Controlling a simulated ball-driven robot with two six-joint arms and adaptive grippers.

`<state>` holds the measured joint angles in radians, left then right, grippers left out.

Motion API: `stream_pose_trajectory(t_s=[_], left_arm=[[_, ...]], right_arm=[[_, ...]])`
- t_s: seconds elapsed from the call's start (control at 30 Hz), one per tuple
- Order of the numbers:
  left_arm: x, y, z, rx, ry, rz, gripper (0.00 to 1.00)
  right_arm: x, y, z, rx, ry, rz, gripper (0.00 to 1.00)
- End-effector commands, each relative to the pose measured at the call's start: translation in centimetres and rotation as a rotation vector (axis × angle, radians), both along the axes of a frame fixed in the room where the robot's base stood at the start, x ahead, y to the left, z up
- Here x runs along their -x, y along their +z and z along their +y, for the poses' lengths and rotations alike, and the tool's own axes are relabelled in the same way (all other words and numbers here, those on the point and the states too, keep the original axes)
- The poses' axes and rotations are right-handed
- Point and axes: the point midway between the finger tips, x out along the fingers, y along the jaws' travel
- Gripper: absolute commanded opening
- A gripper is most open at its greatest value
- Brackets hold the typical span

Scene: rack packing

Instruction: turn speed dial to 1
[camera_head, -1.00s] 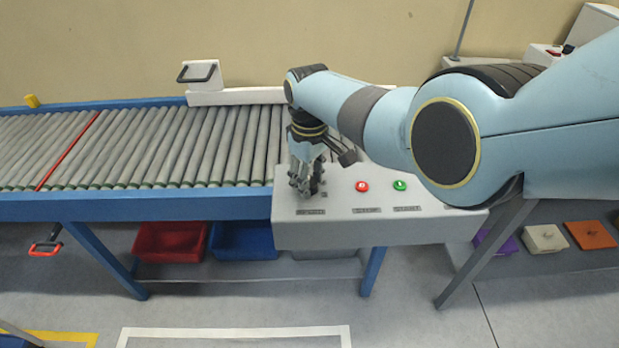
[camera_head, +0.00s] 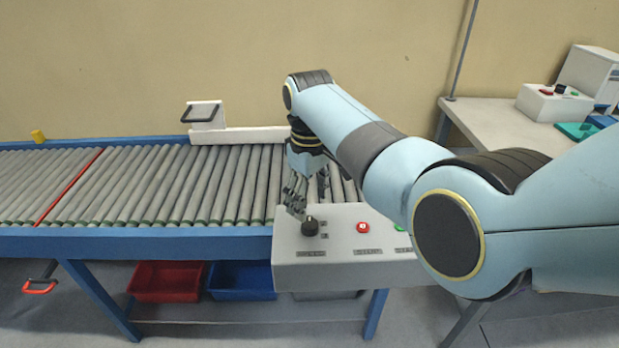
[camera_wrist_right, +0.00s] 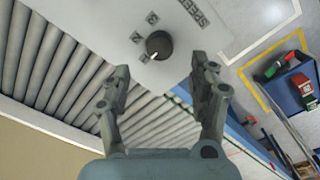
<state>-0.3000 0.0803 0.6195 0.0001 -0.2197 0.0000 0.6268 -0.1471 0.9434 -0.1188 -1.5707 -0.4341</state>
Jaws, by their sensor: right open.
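The speed dial (camera_head: 310,227) is a black round knob at the left end of the grey control box (camera_head: 290,275). My left gripper is not in view.
A red button (camera_head: 363,227) and a green button (camera_head: 400,227) sit right of the dial. The roller conveyor (camera_head: 150,185) runs left from the box. Red (camera_head: 165,282) and blue (camera_head: 242,281) bins sit below. A side table (camera_head: 490,125) stands at the right.

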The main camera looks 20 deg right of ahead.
Motion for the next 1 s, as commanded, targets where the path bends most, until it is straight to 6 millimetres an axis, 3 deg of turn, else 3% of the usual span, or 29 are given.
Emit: stream_pose_trajectory(t_s=[0.2, 0.4, 0.83, 0.93, 1.0], left_arm=[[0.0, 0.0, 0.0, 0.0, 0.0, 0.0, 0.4], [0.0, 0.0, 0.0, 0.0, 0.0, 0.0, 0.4], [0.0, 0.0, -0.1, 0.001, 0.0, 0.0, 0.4], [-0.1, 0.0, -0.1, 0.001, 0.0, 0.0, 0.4], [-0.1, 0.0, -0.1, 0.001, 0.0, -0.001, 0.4]], right_arm=[[0.0, 4.1, 0.0, 0.0, 0.001, 0.0, 0.61], [0.0, 5.5, 0.0, 0.0, 0.001, 0.001, 0.61], [0.1, 5.4, -0.1, 0.0, -0.002, 0.001, 0.61], [1.3, 4.3, -0.9, 0.001, -0.033, -0.006, 0.61], [3.2, 2.8, -2.2, 0.002, -0.079, -0.023, 0.61]])
